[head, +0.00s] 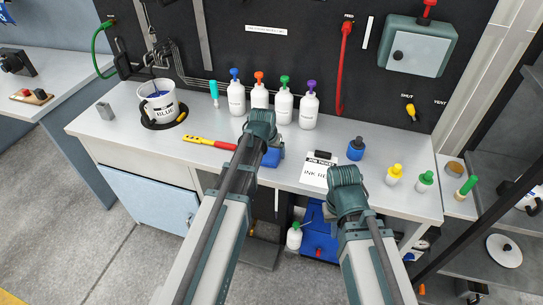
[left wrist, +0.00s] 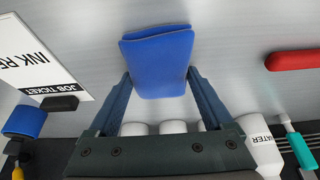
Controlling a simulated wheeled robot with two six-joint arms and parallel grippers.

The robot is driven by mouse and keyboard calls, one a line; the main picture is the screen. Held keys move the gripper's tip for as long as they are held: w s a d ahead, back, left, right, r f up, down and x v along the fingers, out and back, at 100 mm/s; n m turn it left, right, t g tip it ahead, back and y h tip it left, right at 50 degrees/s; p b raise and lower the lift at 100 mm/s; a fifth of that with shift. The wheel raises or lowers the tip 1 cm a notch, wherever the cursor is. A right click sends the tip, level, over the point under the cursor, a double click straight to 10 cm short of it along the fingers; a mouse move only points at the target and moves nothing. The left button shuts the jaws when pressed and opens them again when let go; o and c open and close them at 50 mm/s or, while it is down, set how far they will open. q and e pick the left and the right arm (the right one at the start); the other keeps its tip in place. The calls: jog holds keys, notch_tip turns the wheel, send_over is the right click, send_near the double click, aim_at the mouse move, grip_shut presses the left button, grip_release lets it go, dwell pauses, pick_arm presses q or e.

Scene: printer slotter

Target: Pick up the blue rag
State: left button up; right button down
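The folded blue rag (head: 272,157) lies on the light workbench top, partly hidden by my left gripper (head: 261,128) in the head view. In the left wrist view the rag (left wrist: 157,60) is at the top middle. The two fingers of my left gripper (left wrist: 158,76) are wide apart, with their tips at either side of the rag. I cannot tell whether they touch it. My right gripper (head: 347,185) is over the front edge of the bench, right of the rag; its fingers are hidden.
The job ticket clipboard (head: 318,170) lies right of the rag, and a yellow-and-red tool (head: 209,142) lies left. Several white bottles (head: 284,105) stand behind. A white bucket (head: 157,101) stands at the back left.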

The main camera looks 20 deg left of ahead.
pick_arm(q)
jog(key=c, duration=0.9)
jog(key=shift+r, duration=0.1)
pick_arm(e)
jog(key=shift+r, duration=0.1)
